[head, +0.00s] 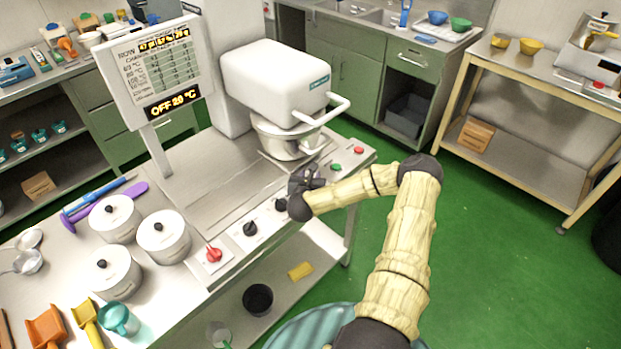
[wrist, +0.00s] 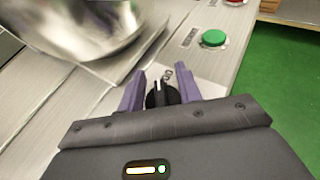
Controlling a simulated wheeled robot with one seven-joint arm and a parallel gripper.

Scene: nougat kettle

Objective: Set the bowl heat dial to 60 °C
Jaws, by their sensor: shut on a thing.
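In the wrist view, a round black dial (wrist: 163,97) with a pale pointer line sits on the steel panel; its plate lettering is mostly covered. My gripper (wrist: 160,92) has its two purple fingers on either side of this dial, shut on it. In the head view, my gripper (head: 305,181) is at the machine's front panel, left of the green button, and hides this dial. The display (head: 172,103) on the board above reads "OFF 20 °C". The dial's own scale is too small or hidden to read.
Two other black dials (head: 250,228) and a red knob (head: 213,254) lie along the panel to the left. A green button (wrist: 214,38) and a red button (head: 358,150) are to the right. The steel bowl (head: 285,140) stands close behind under the white mixer head (head: 275,80).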

